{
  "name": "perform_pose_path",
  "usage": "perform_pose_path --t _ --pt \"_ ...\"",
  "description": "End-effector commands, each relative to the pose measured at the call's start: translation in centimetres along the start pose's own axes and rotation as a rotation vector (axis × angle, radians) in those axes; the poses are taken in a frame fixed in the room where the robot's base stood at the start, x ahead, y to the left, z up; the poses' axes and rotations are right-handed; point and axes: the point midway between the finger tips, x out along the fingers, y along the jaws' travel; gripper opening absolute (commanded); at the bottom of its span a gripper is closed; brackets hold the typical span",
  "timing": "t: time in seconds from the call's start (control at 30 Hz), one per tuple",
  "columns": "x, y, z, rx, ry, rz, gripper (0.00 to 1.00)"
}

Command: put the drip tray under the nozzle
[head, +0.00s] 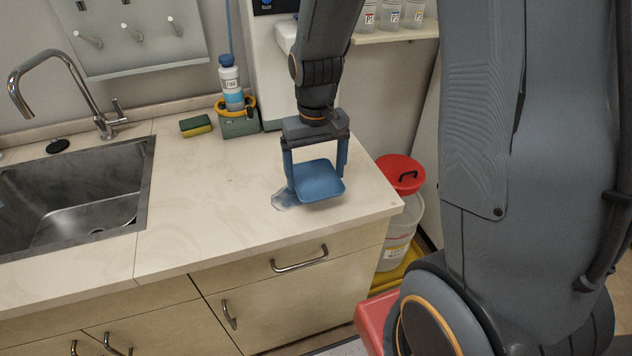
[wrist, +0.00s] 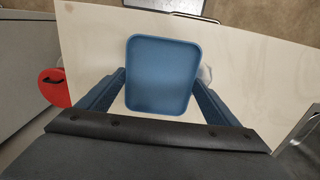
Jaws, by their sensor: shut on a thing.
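The drip tray (head: 321,181) is a shallow blue square tray with a raised rim. My gripper (head: 316,168) is shut on it, one blue finger at each side, over the counter (head: 232,176) near its right end. In the wrist view the tray (wrist: 162,74) sits between the two fingers with its empty inside showing. I cannot tell how far it is above the counter. A white instrument (head: 262,75) stands against the back wall, partly hidden by my arm. I cannot make out a nozzle; my arm covers that area.
A clear, wet-looking patch (head: 284,199) lies on the counter left of the tray. A green caddy (head: 240,123) with a wash bottle (head: 231,84), a sponge (head: 196,125) and a sink (head: 75,195) are farther left. A red-lidded bin (head: 400,172) stands past the counter's right edge.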

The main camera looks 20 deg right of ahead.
Motion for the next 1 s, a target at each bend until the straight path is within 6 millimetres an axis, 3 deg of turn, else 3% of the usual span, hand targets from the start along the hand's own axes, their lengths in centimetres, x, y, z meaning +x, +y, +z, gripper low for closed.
perform_pose_path --t 0.3,0.77,0.8,0.87,1.0 --pt "3.6 0.1 0.1 0.004 -0.003 0.000 0.62" --pt "4.3 0.1 0.1 0.004 -0.001 0.000 0.62" --pt "4.3 0.1 0.1 0.004 -0.001 0.000 0.90" --pt "4.3 0.1 0.1 0.004 -0.001 0.000 1.00" --pt "4.3 0.1 0.1 0.004 -0.001 0.000 1.00"
